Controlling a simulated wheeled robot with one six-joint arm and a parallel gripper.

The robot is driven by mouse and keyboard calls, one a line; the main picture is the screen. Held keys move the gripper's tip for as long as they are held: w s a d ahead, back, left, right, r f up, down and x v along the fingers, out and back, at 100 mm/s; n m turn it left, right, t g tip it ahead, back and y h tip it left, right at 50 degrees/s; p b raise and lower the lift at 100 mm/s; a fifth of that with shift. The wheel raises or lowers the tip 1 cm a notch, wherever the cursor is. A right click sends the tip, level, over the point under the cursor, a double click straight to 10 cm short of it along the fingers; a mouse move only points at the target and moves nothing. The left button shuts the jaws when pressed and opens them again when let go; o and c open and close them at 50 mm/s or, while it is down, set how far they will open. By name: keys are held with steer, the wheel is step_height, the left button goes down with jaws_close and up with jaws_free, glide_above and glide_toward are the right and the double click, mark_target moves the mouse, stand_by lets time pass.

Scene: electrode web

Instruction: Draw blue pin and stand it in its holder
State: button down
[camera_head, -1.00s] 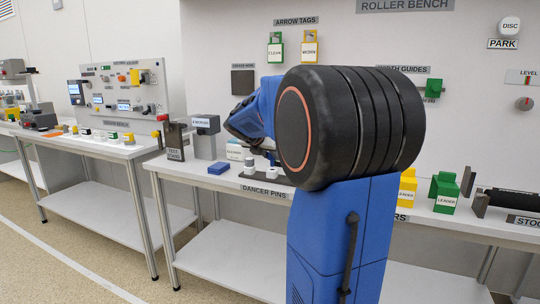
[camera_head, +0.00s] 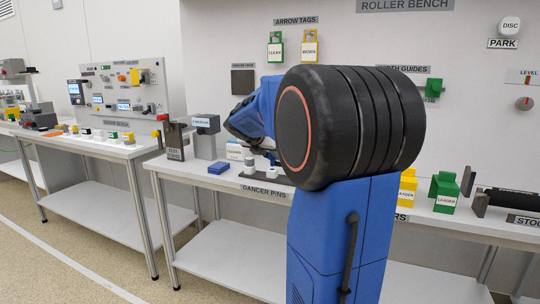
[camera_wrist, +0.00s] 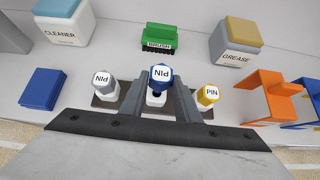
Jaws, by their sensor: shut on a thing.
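The blue pin (camera_wrist: 160,74), its round head labelled PIN, is between the two grey fingers of my gripper (camera_wrist: 160,92) in the wrist view. The fingers are shut on it. A white holder (camera_wrist: 155,100) shows just below the pin; I cannot tell whether the pin's lower end is still inside it. A grey pin (camera_wrist: 102,80) stands to the left and a yellow pin (camera_wrist: 208,95) to the right, each on a white base.
A blue block (camera_wrist: 44,88) lies at the left. A cleaner box (camera_wrist: 62,30), a green brush (camera_wrist: 158,38) and a grease box (camera_wrist: 235,45) stand behind the pins. An orange stand (camera_wrist: 270,98) is at the right. Bare bench top lies between them.

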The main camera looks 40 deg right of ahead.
steer(key=shift+f, duration=2.1)
steer(key=c, duration=1.3)
jaws_free()
steer(key=shift+o, duration=0.2)
steer(key=v, duration=1.7)
steer(key=shift+a, duration=0.15)
steer(key=shift+s+r, duration=0.1)
steer(key=s+a+f+m+t+y, duration=0.1)
steer(key=s+a+f+m+y, duration=0.8)
steer(key=s+a+f+m, duration=1.3)
steer(key=s+a+f, duration=0.1)
steer(key=s+a, duration=0.1)
steer(key=a, duration=0.2)
steer(key=shift+a+f+y, duration=0.3)
steer(key=shift+a+f, duration=0.1)
